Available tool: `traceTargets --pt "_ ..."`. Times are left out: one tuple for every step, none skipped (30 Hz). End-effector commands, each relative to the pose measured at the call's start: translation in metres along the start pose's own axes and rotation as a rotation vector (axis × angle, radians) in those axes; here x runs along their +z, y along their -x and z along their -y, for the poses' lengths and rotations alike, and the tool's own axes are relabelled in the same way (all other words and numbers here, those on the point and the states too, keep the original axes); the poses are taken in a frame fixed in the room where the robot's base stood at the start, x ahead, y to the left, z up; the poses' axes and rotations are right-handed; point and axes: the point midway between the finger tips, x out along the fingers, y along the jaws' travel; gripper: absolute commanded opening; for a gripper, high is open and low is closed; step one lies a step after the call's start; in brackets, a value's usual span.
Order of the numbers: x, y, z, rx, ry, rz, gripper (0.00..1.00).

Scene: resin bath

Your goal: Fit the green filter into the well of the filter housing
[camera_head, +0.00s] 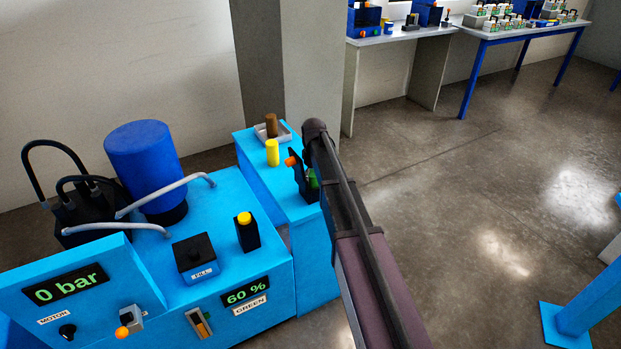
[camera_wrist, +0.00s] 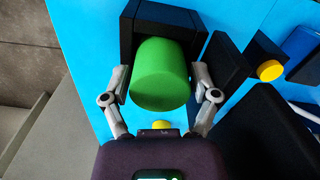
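The green filter (camera_wrist: 160,75) is a plain green cylinder in the middle of the wrist view. My gripper (camera_wrist: 160,80) has one finger on each side of it, and both pads appear to press on its sides. The black filter housing (camera_wrist: 127,32) is just beyond the filter, its walls around the filter's far end. I cannot tell how deep the filter sits in the well. In the head view the housing (camera_head: 300,178) stands on the blue bench's right part, and a little of the green filter (camera_head: 313,179) shows beside my arm, which hides the rest.
A yellow cylinder (camera_head: 272,152) and a brown cylinder (camera_head: 271,125) in a pale tray stand behind the housing. An orange knob (camera_head: 291,161) is at the housing. A black block with a yellow cap (camera_head: 246,233) and a blue tank (camera_head: 146,165) are to the left. Open floor lies right.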

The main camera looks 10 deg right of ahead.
Motion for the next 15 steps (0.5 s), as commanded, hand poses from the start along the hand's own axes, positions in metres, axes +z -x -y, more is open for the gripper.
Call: traceTargets --pt "0.0001 0.0002 -0.0001 0.000 0.000 0.000 0.83" --pt "0.0001 0.0002 -0.0002 0.000 0.000 0.000 0.83" --pt "0.0001 0.0002 -0.0002 0.000 0.000 0.000 0.83" --pt "0.0002 0.0002 -0.0002 0.000 0.000 0.000 0.83" --pt "0.0002 0.0002 -0.0003 0.000 0.000 0.000 0.83" --pt "0.0002 0.0002 -0.0003 0.000 0.000 0.000 0.83" --pt "0.0002 0.0002 -0.0004 0.000 0.000 0.000 0.83" --pt "0.0002 0.0002 -0.0004 0.000 -0.001 0.000 0.83" --pt "0.0003 0.0003 -0.0004 0.000 -0.001 0.000 0.83" --pt "0.0003 0.0005 -0.0004 0.000 -0.001 0.000 0.83" --pt "0.0003 0.0007 -0.0005 0.000 -0.001 0.000 0.83" --pt "0.0003 0.0012 -0.0005 0.000 -0.001 0.000 0.83" --pt "0.0004 0.0018 -0.0005 0.000 -0.001 0.000 0.83" --pt "0.0004 0.0025 -0.0006 0.000 -0.001 0.000 0.83" --pt "0.0004 0.0036 -0.0006 0.000 -0.001 0.000 0.83"
